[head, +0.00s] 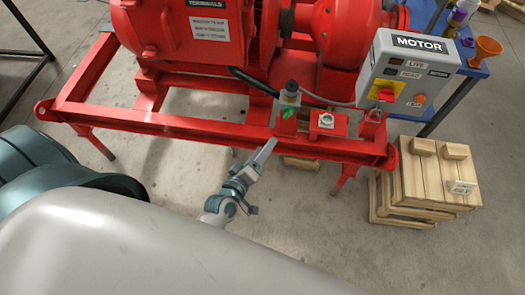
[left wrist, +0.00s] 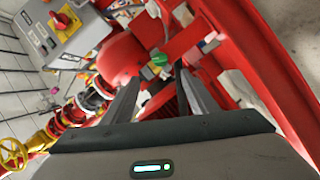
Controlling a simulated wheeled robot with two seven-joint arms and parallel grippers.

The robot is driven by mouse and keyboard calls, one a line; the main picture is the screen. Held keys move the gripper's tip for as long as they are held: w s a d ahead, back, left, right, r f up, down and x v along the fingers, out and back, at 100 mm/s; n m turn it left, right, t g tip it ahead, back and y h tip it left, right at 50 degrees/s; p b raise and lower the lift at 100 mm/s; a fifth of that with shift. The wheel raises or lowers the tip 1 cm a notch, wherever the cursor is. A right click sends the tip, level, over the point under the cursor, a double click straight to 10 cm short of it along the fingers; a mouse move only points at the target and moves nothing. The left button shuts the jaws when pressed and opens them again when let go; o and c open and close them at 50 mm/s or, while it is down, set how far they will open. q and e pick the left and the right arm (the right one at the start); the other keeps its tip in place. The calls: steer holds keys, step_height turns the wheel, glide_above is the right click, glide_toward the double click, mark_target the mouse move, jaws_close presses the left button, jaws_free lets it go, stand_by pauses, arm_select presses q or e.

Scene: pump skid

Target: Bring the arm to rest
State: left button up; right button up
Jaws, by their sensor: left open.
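My left gripper (head: 271,143) is in front of the red skid's front rail, and its fingers point up toward the rail. In the left wrist view my left gripper (left wrist: 158,74) has its two fingers apart, and nothing is visibly held between them. Beyond the fingertips is a small green part (left wrist: 159,59) on the red skid. I cannot tell from the head view whether the fingers touch the rail. My right gripper is not in view.
The red skid frame (head: 185,124) carries a red motor (head: 205,38) and a grey MOTOR control box (head: 412,68). A wooden crate (head: 408,180) stands on the floor at right. A blue table (head: 470,70) is behind it. Bare floor (head: 330,215) lies below the skid.

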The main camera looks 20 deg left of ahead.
arm_select(q)
steer(key=shift+s, duration=0.25)
stand_by(0.4)
steer(key=s+d+f+m+g+b, duration=0.1)
steer(key=s+f+m+g, duration=0.3)
steer(key=f, duration=0.7)
steer(key=s+f+m+g+b, duration=0.1)
steer(key=s+f, duration=0.5)
steer(key=f, duration=0.4)
steer(key=s+d+f+m+g+b, duration=0.1)
steer(key=s+f+m+g, duration=0.3)
steer(key=f, duration=0.7)
steer(key=s+a+f+m+g, duration=0.1)
steer(key=s+a+f+g, duration=0.1)
steer(key=s+f, duration=0.3)
steer(key=s+a+f+m+g+b, duration=0.1)
steer(key=s+f, duration=0.5)
steer(key=s, duration=0.7)
steer(key=s+a+f+m+g+y, duration=0.1)
steer(key=s+a+f+m+g, duration=0.1)
steer(key=s, duration=0.7)
step_height(320, 180, down, 4)
steer(key=shift+s+a+r+m+g+b, duration=0.15)
steer(key=shift+a+m+g+b, duration=0.3)
steer(key=shift+a, duration=0.75)
